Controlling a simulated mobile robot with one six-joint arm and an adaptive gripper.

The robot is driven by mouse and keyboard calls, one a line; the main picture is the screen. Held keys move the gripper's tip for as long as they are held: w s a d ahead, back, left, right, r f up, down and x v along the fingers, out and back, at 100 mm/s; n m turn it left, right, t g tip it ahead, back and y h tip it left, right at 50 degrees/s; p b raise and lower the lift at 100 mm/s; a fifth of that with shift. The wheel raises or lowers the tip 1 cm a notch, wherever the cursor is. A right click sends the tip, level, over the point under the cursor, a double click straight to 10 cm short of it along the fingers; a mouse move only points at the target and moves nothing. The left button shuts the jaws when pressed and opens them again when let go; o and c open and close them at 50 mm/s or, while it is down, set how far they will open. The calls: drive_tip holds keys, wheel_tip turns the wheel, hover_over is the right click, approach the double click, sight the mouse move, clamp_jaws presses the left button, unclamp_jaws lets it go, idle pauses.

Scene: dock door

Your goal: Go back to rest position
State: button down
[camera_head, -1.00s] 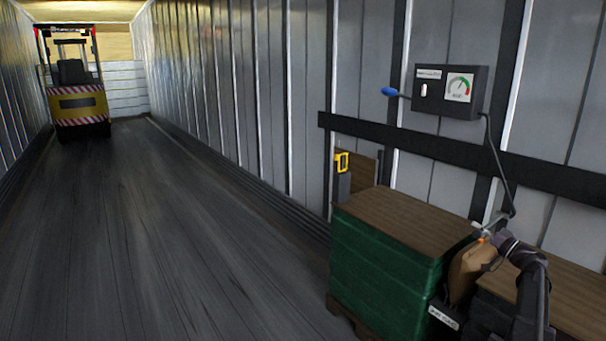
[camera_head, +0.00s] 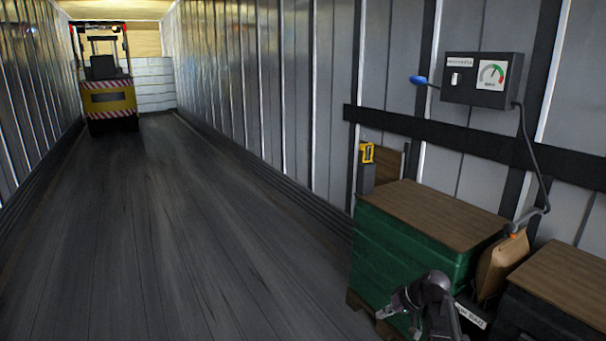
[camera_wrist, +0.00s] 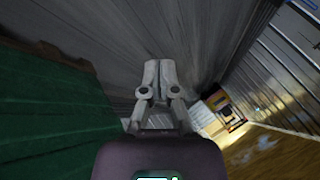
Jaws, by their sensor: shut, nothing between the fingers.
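My gripper (camera_head: 382,314) is at the lower right of the head view, in front of the green-wrapped pallet load (camera_head: 405,248). In the wrist view my gripper (camera_wrist: 159,64) points out over the grey floor with its fingers together and nothing between them. The green load also shows at the left of the wrist view (camera_wrist: 50,135), apart from the fingers. My arm is folded low, and its lower part runs out of the head view.
A brown paper bag (camera_head: 500,266) sits between the green load and a dark crate (camera_head: 540,310). A hose with an orange tip (camera_head: 513,232) hangs from the gauge box (camera_head: 482,80) to the bag. A forklift (camera_head: 107,95) stands far left. The floor (camera_head: 190,240) between is clear.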

drive_tip(key=s+a+f+g+h+b, duration=0.1)
drive_tip(key=s+a+f+h, duration=0.15)
drive_tip(key=s, duration=0.25)
drive_tip(key=s+a+f+m+g+h+b, duration=0.1)
drive_tip(key=s+f+h, duration=0.15)
drive_tip(key=s, duration=0.25)
drive_tip(key=s+a+f+g+h+b, duration=0.1)
drive_tip(key=s+a+f+h, duration=0.15)
drive_tip(key=s, duration=0.25)
wheel_tip(320, 180, up, 32)
drive_tip(key=p, duration=3.2)
drive_tip(key=shift+w, duration=0.4)
drive_tip(key=shift+f+y, duration=0.15)
drive_tip(key=shift+y, duration=0.1)
